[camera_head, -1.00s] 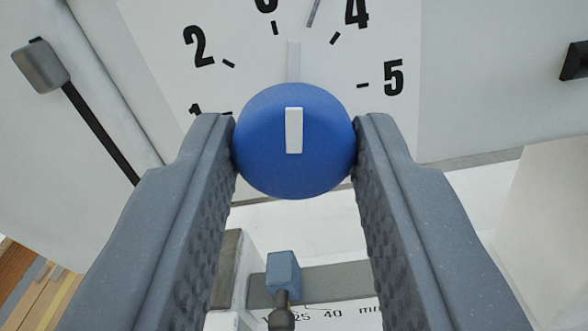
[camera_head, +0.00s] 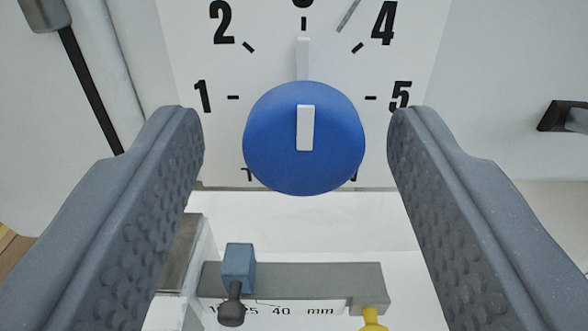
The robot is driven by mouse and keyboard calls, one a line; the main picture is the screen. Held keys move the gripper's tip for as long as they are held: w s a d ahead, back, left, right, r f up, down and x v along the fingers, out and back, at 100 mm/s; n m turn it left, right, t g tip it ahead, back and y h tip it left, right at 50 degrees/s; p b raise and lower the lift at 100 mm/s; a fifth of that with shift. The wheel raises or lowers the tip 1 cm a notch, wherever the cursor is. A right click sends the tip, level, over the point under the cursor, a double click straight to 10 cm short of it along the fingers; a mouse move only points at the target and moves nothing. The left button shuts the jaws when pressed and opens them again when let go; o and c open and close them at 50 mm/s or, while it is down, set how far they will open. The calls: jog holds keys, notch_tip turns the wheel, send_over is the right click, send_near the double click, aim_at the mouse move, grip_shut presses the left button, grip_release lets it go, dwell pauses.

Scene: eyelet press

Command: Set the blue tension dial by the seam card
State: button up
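The blue tension dial (camera_head: 300,168) is in the middle of the view, with a white mark on its face and a white pointer (camera_head: 303,58) above it. The pointer stands upright, in line with the tick under a numeral cut off by the top edge, between 2 and 4. My gripper (camera_head: 296,118) is open, with one finger on each side of the dial and a visible gap on both sides. A thin grey line (camera_head: 348,15) lies on the white scale plate (camera_head: 205,70) between that tick and 4. I cannot identify a seam card.
Below the dial is a grey bar (camera_head: 330,275) with a blue block (camera_head: 238,264) on a dark knob, above a scale marked in mm. A yellow knob (camera_head: 373,319) is at its right. A dark-armed lever (camera_head: 85,75) is at left, a black fitting (camera_head: 562,116) at right.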

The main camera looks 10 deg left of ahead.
jog(key=shift+s+d+f, duration=0.1)
jog(key=shift+s, duration=0.05)
jog(key=b+v, duration=0.1)
jog(key=v, duration=1.2)
jog(key=shift+s+b, duration=0.25)
jog(key=shift+b, duration=0.05)
jog(key=w+d+r+y+b, duration=0.1)
jog(key=w+d+r+b, duration=0.15)
jog(key=d+r, duration=0.85)
jog(key=w+d+r+y+b, duration=0.1)
jog(key=w+d+r, duration=0.35)
jog(key=r, duration=1.05)
jog(key=s+d+r+m+h, duration=0.1)
jog(key=s+d+r+h, duration=0.1)
jog(key=s+d+r, duration=0.2)
jog(key=s+d+r+m+g+h+b, duration=0.1)
jog(key=s+d+r, duration=0.3)
jog(key=s+d, duration=0.4)
jog(key=s+d+r+g+h, duration=0.1)
jog(key=s+d+r+h, duration=0.2)
jog(key=d, duration=0.9)
jog(key=s+r, duration=0.2)
jog(key=s, duration=0.1)
jog(key=shift+s+d+m+b, duration=0.2)
jog(key=shift+s+m+b, duration=0.15)
jog(key=shift+m+b, duration=0.05)
